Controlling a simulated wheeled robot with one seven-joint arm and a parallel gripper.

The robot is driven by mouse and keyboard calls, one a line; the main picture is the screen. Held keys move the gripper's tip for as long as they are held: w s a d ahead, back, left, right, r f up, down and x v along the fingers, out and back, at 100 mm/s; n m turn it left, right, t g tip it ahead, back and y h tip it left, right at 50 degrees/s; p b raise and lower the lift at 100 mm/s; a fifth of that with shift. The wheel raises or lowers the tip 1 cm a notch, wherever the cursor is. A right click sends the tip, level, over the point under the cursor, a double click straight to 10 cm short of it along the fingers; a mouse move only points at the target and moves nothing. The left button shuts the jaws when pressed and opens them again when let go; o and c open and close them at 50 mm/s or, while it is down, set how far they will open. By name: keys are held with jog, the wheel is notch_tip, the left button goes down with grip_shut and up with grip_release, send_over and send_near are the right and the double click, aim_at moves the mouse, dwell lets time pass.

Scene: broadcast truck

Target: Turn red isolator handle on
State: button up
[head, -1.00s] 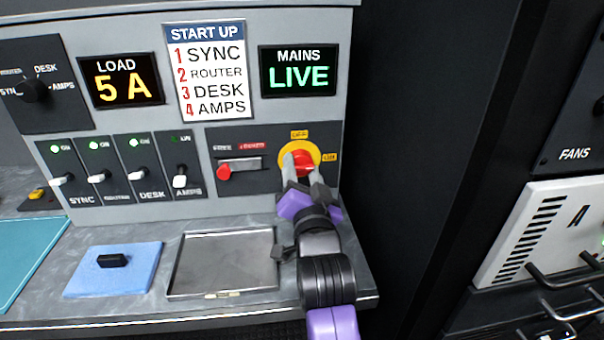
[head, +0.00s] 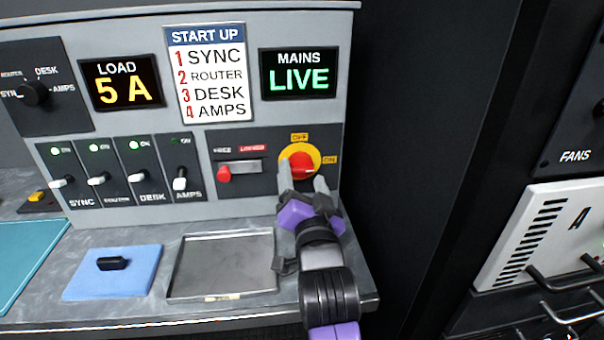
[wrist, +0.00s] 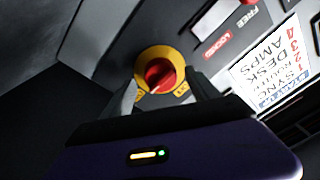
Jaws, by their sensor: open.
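The red isolator handle (head: 302,161) sits on a round yellow plate (head: 287,152) with an OFF label above it and an ON label at its right. A thin pale mark shows low on the handle; its exact pointing is hard to tell. My gripper (head: 303,180) is open, with its fingertips apart at the lower front of the handle and nothing between them. In the wrist view the handle (wrist: 159,73) is in front of and between the spread fingers (wrist: 163,97), with a gap on each side.
A red-knobbed slide (head: 224,173) with a LOCKED label is left of the plate. Toggle switches (head: 135,175) line the panel farther left. The mains display (head: 298,72) reads LIVE. Below lie a metal tray (head: 222,291) and a blue mat (head: 85,284). A dark wall is at right.

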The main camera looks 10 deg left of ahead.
jog(key=v, duration=0.6)
jog(key=shift+b, duration=0.3)
